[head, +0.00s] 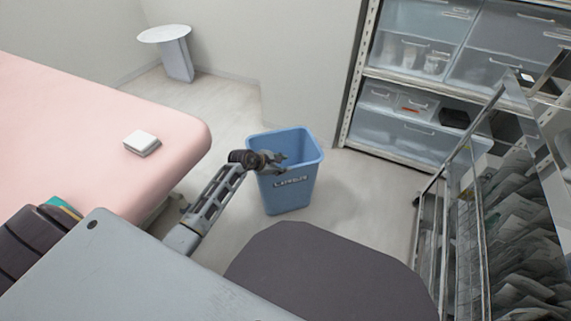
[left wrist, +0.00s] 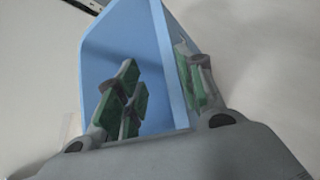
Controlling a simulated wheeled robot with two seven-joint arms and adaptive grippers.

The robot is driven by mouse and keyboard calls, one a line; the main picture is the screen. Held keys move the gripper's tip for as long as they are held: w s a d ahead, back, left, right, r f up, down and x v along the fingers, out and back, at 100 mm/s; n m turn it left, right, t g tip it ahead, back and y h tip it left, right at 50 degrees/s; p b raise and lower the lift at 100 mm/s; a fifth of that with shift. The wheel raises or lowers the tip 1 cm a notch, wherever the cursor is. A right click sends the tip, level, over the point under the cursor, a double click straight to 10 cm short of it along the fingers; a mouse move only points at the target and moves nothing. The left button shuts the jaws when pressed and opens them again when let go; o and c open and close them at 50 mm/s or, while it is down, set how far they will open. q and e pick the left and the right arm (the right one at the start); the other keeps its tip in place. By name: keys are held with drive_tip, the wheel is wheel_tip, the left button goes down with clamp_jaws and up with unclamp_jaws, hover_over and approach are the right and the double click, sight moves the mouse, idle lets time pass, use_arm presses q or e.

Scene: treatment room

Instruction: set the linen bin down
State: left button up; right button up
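The linen bin (head: 290,192) is a blue, open-topped bin with a dark label on its front, near the middle of the head view. It looks roughly upright; I cannot tell whether its base touches the floor. My left gripper (head: 282,164) is at its near rim. In the left wrist view, the bin's blue wall (left wrist: 158,45) passes between the fingers of the left gripper (left wrist: 165,92). The fingers stand apart, with a visible gap between the left finger and the wall, so the gripper looks open around it. My right gripper is not in view.
A pink treatment bed (head: 60,130) with a small white box (head: 141,143) stands at left. A wire-sided rack of packets (head: 525,240) stands at right, and shelves of clear drawers (head: 410,130) behind. A small round table (head: 176,55) is at the back. Floor is clear around the bin.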

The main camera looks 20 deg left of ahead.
use_arm(q)
drive_tip(key=shift+p+v, duration=0.45)
drive_tip(key=shift+v, duration=0.8)
drive_tip(key=shift+d, duration=0.1)
